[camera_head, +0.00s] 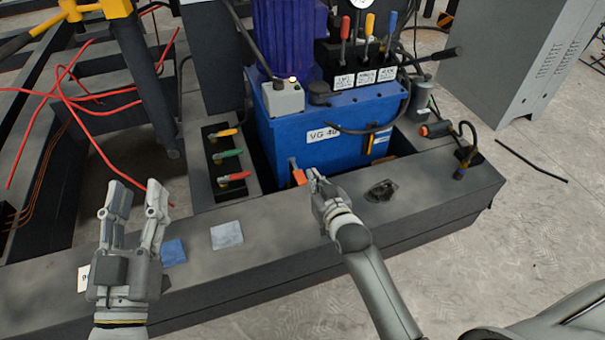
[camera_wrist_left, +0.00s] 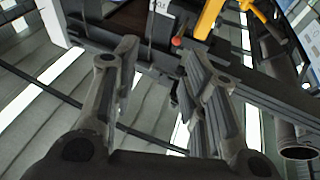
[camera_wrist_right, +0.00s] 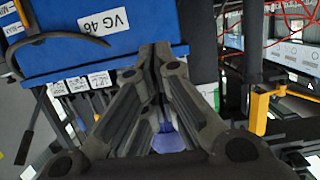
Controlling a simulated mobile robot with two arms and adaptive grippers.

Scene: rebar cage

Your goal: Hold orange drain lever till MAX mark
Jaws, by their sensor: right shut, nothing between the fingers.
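The orange drain lever (camera_head: 299,177) sits low on the front of the blue VG 46 tank (camera_head: 285,138). My right gripper (camera_head: 313,177) is shut and empty, its tips just right of the lever; I cannot tell whether they touch it. In the right wrist view the shut fingertips (camera_wrist_right: 155,50) lie against the view of the blue tank (camera_wrist_right: 60,45), and the lever does not show. MAX and MIN labels (camera_wrist_right: 13,29) are at the upper left there. A level gauge (camera_head: 370,145) is on the tank's right front. My left gripper (camera_head: 139,192) is open and empty.
A dark beam (camera_head: 300,235) runs in front of the tank, with a blue pad (camera_head: 173,252) and a grey pad (camera_head: 227,235) on it. Yellow, green and red valve handles (camera_head: 230,155) stand left of the tank. Red, yellow and blue levers (camera_head: 368,25) rise behind.

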